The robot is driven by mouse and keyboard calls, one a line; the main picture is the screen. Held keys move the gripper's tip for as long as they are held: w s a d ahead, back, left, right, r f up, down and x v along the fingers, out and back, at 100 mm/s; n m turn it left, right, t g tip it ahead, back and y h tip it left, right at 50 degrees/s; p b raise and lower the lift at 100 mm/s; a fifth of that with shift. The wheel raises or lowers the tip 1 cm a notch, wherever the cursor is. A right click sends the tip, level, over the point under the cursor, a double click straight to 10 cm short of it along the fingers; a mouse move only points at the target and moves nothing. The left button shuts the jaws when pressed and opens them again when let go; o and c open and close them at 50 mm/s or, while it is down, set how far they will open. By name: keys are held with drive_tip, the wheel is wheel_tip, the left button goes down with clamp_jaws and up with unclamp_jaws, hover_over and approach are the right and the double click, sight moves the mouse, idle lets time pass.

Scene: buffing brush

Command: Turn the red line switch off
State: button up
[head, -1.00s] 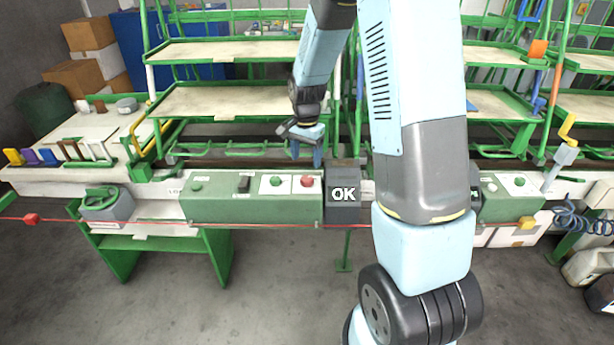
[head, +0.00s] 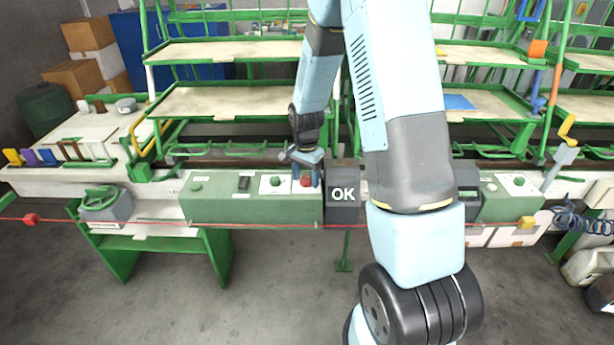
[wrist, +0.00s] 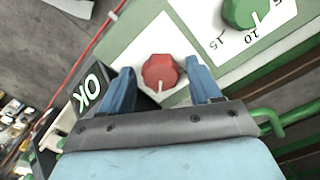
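The red line switch (wrist: 160,73) is a round red knob with a pale pointer mark, on a white plate of the green control box (head: 240,209). In the head view the red knob (head: 306,181) is partly covered by my gripper (head: 306,171). In the wrist view my gripper (wrist: 160,90) is open, with one blue finger on each side of the knob and visible gaps between. Whether the fingertips reach down to the knob's height is not clear. The pointer mark points toward the gripper's palm in the wrist view.
A green knob (wrist: 240,12) with a numbered dial sits beside the red one. A dark box marked OK (head: 343,195) stands just right of the control box. A red cord (head: 250,225) runs along the front. Green shelves (head: 230,100) stand behind.

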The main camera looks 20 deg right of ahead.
drive_tip(key=c, duration=0.9)
drive_tip(key=shift+d, duration=0.15)
drive_tip(key=shift+n, duration=0.3)
drive_tip(key=n, duration=0.3)
drive_tip(key=shift+n, duration=0.3)
drive_tip(key=n, duration=1.3)
drive_tip(key=shift+d+n, duration=0.1)
drive_tip(key=shift+n, duration=0.2)
